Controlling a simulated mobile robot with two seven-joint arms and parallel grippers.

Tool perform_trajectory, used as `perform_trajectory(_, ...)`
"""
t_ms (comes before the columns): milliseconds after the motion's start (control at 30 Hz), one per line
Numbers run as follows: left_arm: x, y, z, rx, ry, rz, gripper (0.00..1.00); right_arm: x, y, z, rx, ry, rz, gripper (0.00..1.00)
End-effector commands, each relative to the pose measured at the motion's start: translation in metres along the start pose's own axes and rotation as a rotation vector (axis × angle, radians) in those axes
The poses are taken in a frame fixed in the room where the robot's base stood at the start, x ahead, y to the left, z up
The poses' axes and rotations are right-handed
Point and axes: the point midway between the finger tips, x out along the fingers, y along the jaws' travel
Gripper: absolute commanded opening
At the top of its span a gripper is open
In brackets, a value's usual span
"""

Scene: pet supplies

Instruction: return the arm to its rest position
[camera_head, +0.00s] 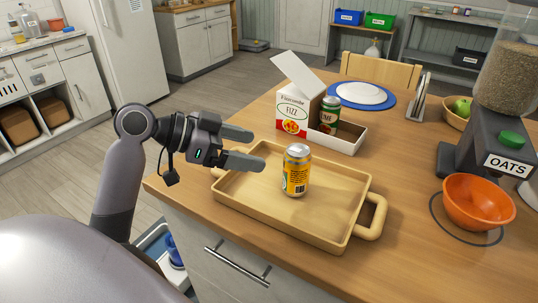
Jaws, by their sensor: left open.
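My left gripper (246,147) comes in from the left and hovers over the left end of the wooden tray (260,215). Its two fingers are apart with nothing between them. A yellow can (296,172) stands upright in the tray, to the right of the fingertips and apart from them. My right gripper does not show in the head view.
Behind the tray is an open FIZZ carton (292,111) with a green can (329,113) in it. An orange bowl (478,201) sits before the oats dispenser (484,132) at right. A white plate (361,93) and chair (381,71) are at back.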

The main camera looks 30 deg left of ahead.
Motion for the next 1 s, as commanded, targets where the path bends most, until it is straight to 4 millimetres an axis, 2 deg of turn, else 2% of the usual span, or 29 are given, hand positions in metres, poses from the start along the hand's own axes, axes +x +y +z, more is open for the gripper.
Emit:
perform_trajectory(100, -0.013, 0.0, 0.001, -0.002, -0.001, 0.0, 0.86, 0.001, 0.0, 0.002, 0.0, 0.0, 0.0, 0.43)
perform_trajectory(233, -0.019, 0.0, 0.0, -0.001, 0.0, 0.0, 0.86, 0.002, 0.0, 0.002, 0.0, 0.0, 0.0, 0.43)
perform_trajectory(1000, -0.02, 0.0, 0.0, -0.002, 0.001, 0.0, 0.86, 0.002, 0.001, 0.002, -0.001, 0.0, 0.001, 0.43)
